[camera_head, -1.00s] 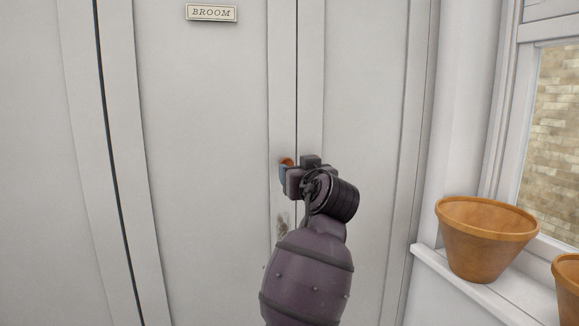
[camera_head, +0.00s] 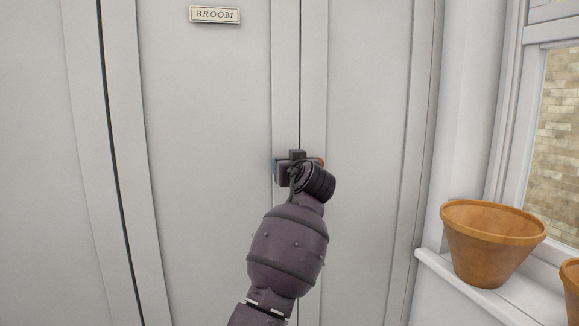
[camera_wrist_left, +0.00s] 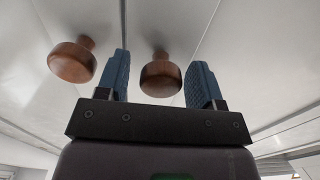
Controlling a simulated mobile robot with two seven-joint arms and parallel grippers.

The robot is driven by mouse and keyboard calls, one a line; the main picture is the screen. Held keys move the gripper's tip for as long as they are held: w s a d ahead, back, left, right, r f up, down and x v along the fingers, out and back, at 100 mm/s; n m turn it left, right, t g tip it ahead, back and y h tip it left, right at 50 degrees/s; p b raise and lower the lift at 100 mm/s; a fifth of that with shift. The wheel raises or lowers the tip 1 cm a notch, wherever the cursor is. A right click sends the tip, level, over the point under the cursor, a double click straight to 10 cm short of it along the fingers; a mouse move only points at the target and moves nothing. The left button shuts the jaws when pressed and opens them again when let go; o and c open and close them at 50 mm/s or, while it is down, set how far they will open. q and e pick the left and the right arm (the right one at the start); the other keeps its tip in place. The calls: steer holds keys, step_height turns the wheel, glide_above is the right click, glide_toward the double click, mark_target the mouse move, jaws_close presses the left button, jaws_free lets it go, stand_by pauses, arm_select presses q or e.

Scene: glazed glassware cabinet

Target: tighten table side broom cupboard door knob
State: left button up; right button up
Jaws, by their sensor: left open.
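The broom cupboard's pale doors (camera_head: 205,120) are closed, with a "BROOM" label (camera_head: 214,14) high on the left one. My left gripper (camera_head: 298,164) is at the door seam and hides most of the knobs in the head view. A sliver of orange-brown shows at its right side. In the left wrist view, two round brown wooden knobs show. One knob (camera_wrist_left: 161,75) sits between the open blue fingers of my left gripper (camera_wrist_left: 160,82), with a visible gap on each side. The other knob (camera_wrist_left: 72,62) is outside the left finger. My right gripper is not in view.
A terracotta pot (camera_head: 490,240) stands on the white window sill (camera_head: 470,285) at the right, with part of a second pot (camera_head: 570,285) at the picture edge. A window (camera_head: 555,130) is behind them. The door panels around the knobs are clear.

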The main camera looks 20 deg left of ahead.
arm_select(q)
steer(key=shift+c, duration=0.4)
steer(key=c, duration=0.8)
